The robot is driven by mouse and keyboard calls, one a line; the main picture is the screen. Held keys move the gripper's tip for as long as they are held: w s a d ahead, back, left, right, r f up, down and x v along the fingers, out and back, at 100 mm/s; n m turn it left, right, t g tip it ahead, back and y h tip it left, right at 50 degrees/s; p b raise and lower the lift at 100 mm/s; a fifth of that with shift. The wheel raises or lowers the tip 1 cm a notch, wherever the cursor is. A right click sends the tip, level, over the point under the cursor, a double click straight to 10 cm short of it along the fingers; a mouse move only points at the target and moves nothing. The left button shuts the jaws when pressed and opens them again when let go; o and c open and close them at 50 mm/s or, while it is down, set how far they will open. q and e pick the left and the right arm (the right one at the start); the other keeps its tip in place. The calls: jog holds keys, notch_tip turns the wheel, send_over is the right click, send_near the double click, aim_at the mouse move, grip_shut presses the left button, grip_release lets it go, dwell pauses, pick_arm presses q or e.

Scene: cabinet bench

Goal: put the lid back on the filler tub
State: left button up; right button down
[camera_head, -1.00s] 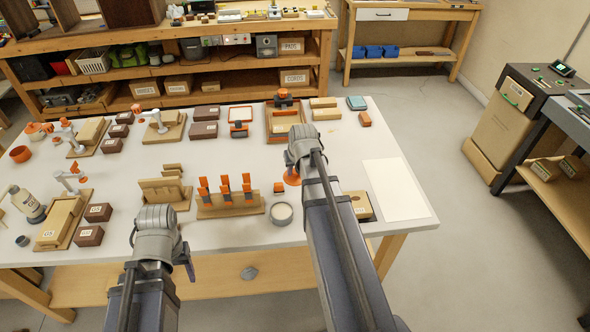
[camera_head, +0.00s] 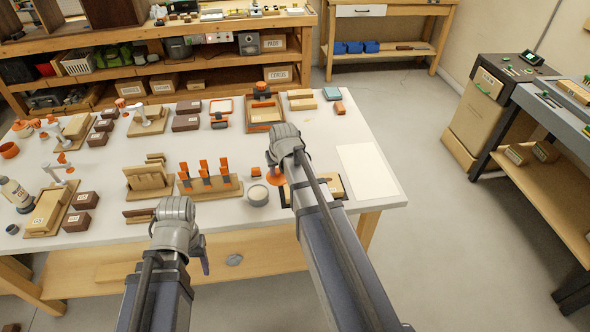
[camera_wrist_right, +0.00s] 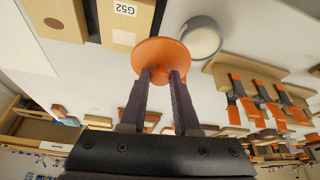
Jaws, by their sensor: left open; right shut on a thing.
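The lid is an orange disc (camera_head: 275,177), held at the tip of my right gripper (camera_wrist_right: 160,80), whose two fingers are shut on its knob; it also fills the upper middle of the wrist view (camera_wrist_right: 161,52). The filler tub (camera_head: 258,197) is a round grey pot with a pale top, standing uncovered near the table's front edge. It shows just beyond the lid in the wrist view (camera_wrist_right: 202,40); lid and tub look apart. My left gripper (camera_head: 178,228) is open at the front of the table, its fingertips mostly hidden by its own wrist.
A wooden rack with orange-handled tools (camera_head: 208,188) stands left of the tub. A wooden box labelled G52 (camera_wrist_right: 125,22) is on the tub's other side, partly behind my right arm in the head view. A blank white sheet (camera_head: 369,171) lies at the table's right.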

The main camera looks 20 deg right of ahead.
jog(key=w+a+n, duration=0.1)
jog(key=w+a, duration=0.1)
jog(key=a, duration=0.5)
jog(key=shift+r+y, duration=0.15)
jog(key=shift+y, duration=0.15)
jog(key=shift+d+f, duration=0.1)
jog(key=shift+f, duration=0.1)
notch_tip(320, 180, down, 6)
jog(key=b, duration=0.6)
jog(key=shift+w, duration=0.1)
jog(key=shift+f, duration=0.15)
dwell(1.3)
jog(key=shift+c, duration=0.4)
grip_release()
dwell(0.4)
